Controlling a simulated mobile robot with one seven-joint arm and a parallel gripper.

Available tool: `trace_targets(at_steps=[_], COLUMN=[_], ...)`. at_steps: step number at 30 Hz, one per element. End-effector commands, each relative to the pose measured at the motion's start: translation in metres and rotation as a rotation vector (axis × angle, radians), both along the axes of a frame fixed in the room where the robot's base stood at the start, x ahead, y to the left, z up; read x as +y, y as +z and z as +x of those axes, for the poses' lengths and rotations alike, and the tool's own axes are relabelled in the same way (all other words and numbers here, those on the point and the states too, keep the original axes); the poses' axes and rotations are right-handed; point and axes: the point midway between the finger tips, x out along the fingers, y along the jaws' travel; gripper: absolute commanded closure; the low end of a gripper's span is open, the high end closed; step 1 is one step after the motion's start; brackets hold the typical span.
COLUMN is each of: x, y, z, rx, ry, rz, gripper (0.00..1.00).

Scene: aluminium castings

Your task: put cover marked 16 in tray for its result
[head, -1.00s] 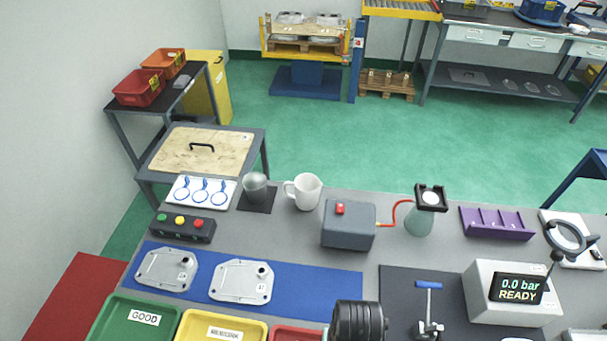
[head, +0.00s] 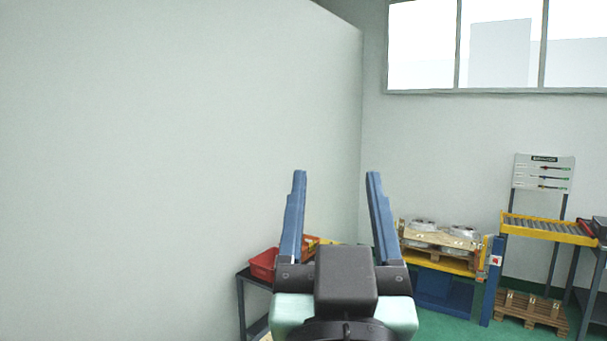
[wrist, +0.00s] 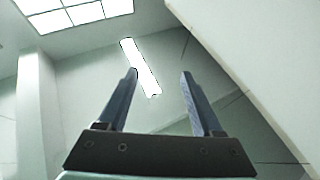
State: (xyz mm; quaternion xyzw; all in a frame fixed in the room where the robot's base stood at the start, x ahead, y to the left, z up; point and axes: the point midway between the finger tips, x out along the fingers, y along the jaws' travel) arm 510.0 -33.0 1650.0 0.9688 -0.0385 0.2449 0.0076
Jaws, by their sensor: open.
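My gripper (head: 335,175) is raised in front of the head camera with its two blue fingers pointing up. The fingers are wide apart and nothing is between them. In the wrist view my gripper (wrist: 158,75) is also open and empty, against the ceiling and walls. The covers, the result trays and the workbench are outside both current views, so the cover marked 16 cannot be seen now.
A red bin (head: 263,264) stands on a dark side table at the left, partly behind my gripper. A yellow lift table (head: 440,262) carries a pallet with castings. A wooden pallet (head: 530,310) lies on the green floor. A pale wall (head: 150,150) fills the left.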

Motion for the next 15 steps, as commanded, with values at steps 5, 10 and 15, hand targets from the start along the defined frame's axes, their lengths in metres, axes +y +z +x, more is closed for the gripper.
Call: trace_targets(at_steps=[5, 10, 15], x=[0.026, 0.031, 0.031], y=[0.069, 0.084, 0.083], z=[-0.056, -0.072, -0.071], rx=[-0.257, -0.32, -0.317], ry=[0.049, 0.058, 0.057], rz=[-0.021, -0.024, -0.025], gripper=[0.33, 0.33, 0.33])
